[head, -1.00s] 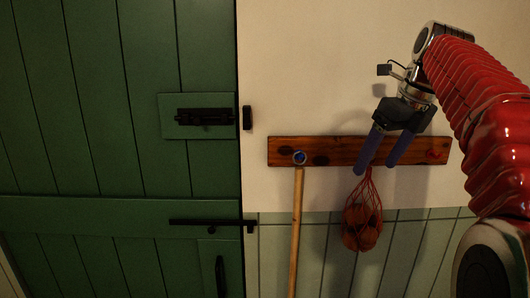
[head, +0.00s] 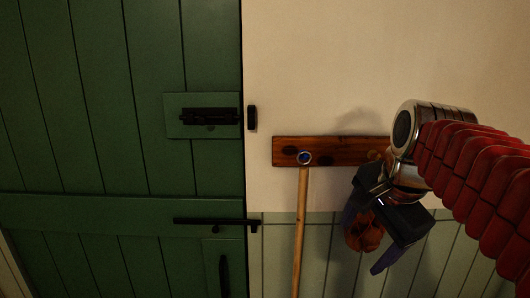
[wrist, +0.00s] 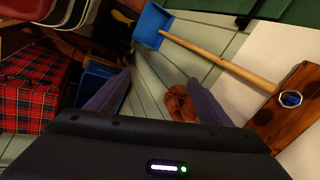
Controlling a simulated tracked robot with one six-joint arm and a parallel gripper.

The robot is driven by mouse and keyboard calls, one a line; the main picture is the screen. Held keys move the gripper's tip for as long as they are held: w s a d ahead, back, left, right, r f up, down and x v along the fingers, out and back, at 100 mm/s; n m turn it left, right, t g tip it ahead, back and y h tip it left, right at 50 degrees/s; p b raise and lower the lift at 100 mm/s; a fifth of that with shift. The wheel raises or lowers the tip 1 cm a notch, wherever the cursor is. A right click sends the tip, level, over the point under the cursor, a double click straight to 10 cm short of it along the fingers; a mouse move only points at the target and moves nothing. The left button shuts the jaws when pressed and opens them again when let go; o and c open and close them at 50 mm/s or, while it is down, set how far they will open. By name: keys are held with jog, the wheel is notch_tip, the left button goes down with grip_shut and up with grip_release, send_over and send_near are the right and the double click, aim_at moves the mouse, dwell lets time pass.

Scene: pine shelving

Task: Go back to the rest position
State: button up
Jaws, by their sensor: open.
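My gripper (head: 364,242) is open and empty, low in front of the wall and pointing downward in the head view. Its two dark blue fingers also show in the wrist view (wrist: 160,78). A net bag of brownish-orange round things (head: 365,232) hangs behind the gripper, seen between the fingers and partly hidden by it. In the wrist view the bag (wrist: 178,104) is close beside the right finger; I cannot tell whether they touch. My arm covers the right end of the wooden peg rail (head: 335,151).
A long wooden handle (head: 299,230) hangs from the rail; a blue head (wrist: 152,24) ends it. A green door (head: 100,100) with black bolts fills the left. A red tartan case (wrist: 28,100) and a blue box (wrist: 98,80) show below. The upper wall is clear.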

jog(key=s+a+f+n+t, duration=0.1)
jog(key=s+a+f+n, duration=0.1)
jog(key=s+f+n, duration=0.9)
jog(key=shift+s+a+f+n+h, duration=0.4)
jog(key=shift+f+n, duration=1)
jog(key=shift+f, duration=0.4)
